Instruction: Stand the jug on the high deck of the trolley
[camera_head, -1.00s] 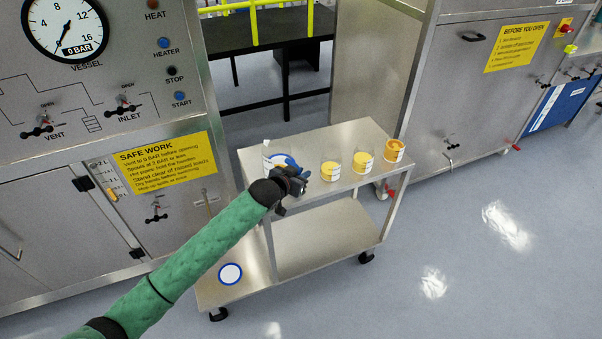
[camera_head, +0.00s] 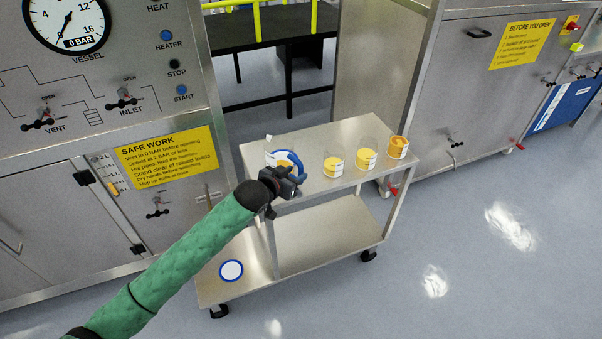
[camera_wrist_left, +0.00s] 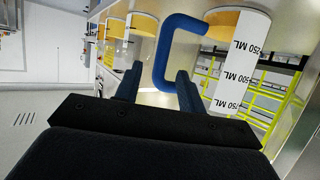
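The jug (camera_head: 271,158) is clear with yellow contents, a white label and a blue handle (camera_head: 301,167). It stands upright on the high deck (camera_head: 352,129) of the trolley, at the left end. A blue curve shows at or through it, and I cannot tell whether it is a ring on the deck. My left gripper (camera_head: 292,187) is just in front of the handle. My right gripper is out of view.
Several clear beakers with yellow contents, such as the middle one (camera_head: 365,160), stand right of the jug. The low deck (camera_head: 240,258) carries a white disc with a blue rim (camera_head: 231,271). The vessel panel (camera_head: 110,90) is at the left. Floor right of the trolley is clear.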

